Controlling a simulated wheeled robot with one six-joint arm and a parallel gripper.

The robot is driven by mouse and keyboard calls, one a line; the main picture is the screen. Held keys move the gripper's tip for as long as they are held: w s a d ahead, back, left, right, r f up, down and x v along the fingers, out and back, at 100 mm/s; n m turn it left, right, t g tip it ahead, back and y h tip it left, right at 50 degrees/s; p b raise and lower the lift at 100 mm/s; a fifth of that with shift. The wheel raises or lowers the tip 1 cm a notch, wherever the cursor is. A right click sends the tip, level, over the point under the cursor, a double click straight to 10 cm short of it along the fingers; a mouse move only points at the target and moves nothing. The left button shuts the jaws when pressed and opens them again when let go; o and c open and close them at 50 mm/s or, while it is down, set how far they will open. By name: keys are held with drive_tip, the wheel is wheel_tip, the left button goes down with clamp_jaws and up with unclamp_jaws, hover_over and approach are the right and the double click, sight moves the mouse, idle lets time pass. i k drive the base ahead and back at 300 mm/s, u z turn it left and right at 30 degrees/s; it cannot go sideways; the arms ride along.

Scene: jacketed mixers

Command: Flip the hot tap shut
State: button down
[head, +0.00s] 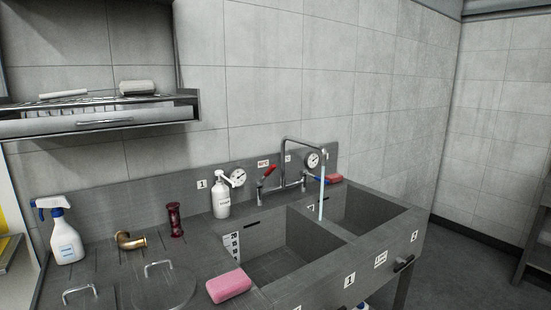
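The mixer (287,185) stands at the back of a grey metal double sink, its tall spout (305,141) arching to the right. A red lever (268,172), which looks like the hot tap, tilts up on its left side. A dark, bluish lever (313,177) is on the right side. A pale stream of water (322,195) falls from the spout; whether it lands in a basin or on the divider is unclear. My gripper is not in view.
The left basin (285,250) and right basin (365,208) are open. A white pump bottle (221,197) stands left of the mixer. A pink sponge (229,286) lies on the front edge. A spray bottle (66,240), brass elbow (130,241) and dark red fitting (175,220) stand further left.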

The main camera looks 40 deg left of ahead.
sight(266, 175)
drive_tip(key=u, duration=0.5)
drive_tip(key=i, duration=0.95)
drive_tip(key=u, duration=0.7)
